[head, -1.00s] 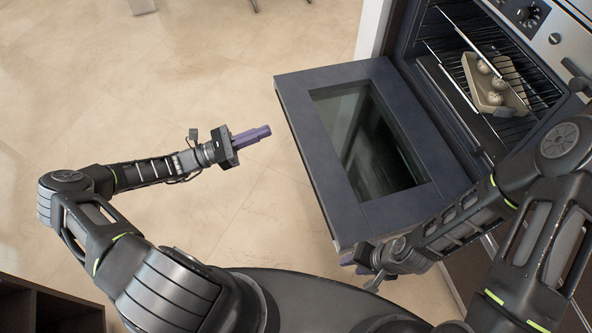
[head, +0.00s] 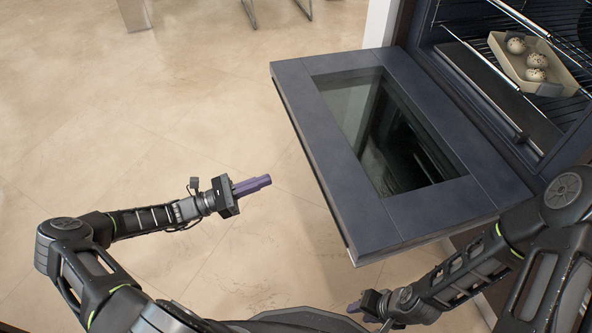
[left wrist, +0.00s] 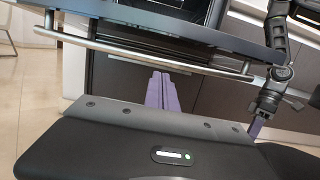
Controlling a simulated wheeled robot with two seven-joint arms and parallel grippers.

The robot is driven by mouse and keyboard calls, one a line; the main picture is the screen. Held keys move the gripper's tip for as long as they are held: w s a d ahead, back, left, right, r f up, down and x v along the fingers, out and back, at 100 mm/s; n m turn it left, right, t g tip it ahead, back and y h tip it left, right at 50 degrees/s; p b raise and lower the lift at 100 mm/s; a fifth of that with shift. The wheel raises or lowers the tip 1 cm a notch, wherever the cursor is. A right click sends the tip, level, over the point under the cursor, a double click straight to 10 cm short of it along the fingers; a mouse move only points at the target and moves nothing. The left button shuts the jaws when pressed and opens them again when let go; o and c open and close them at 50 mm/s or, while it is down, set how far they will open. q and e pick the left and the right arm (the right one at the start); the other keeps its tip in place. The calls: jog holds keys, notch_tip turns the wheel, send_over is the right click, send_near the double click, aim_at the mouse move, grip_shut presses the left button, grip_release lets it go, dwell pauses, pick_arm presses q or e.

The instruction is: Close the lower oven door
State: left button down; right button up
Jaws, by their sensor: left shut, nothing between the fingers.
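The lower oven door (head: 305,125) hangs open, lying about flat, with a dark glass window, in the head view. Its underside edge and long metal handle (left wrist: 150,53) cross the top of the left wrist view. My left gripper (head: 268,181) is shut and empty, left of the door's outer edge and apart from it. Its purple fingers (left wrist: 162,92) show below the handle in the left wrist view. My right gripper (head: 354,307) is below the door's near corner in the picture, apart from it; its finger gap is unclear. It also shows in the left wrist view (left wrist: 257,124).
The open oven cavity holds a beige tray (head: 562,72) with several speckled round items on a wire rack (head: 480,65). A white wall edge (head: 381,22) stands beyond the oven. Chair legs (head: 250,12) are far back. The floor left of the door is clear.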

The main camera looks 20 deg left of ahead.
pick_arm(q)
jog(key=shift+r, duration=0.1)
jog(key=w+d+r+b, duration=0.2)
jog(key=w+d+r, duration=0.3)
jog(key=d, duration=0.3)
jog(key=shift+w+d+r, duration=0.15)
jog(key=shift+d+r, duration=0.05)
jog(key=shift+r, duration=0.3)
jog(key=shift+r, duration=0.15)
